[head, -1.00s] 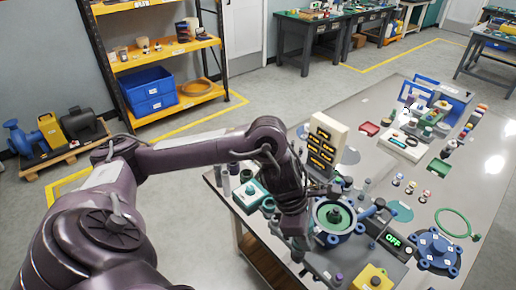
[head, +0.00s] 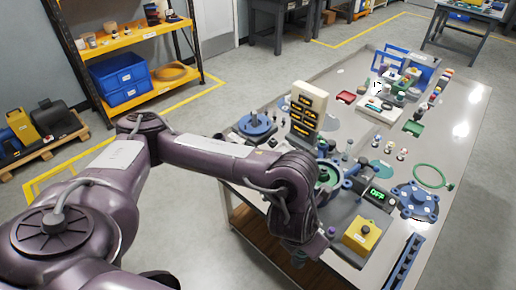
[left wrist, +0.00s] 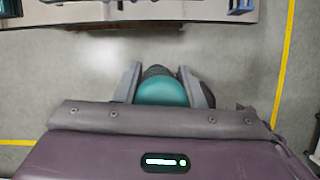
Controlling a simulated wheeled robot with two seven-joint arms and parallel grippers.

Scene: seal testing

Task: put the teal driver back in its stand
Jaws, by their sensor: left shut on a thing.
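The teal driver (left wrist: 162,91) is between the two fingers of my left gripper (left wrist: 160,76) in the left wrist view. I see its rounded teal end and a dark part beyond it. The gripper is shut on it, with floor below and the table's edge ahead. In the head view the left gripper (head: 298,259) hangs at the table's near left edge, mostly hidden under my wrist, with a small bit of teal showing. I cannot make out the driver's stand for certain in either view. My right gripper is not in view.
The table's edge (left wrist: 180,15) crosses the top of the left wrist view.

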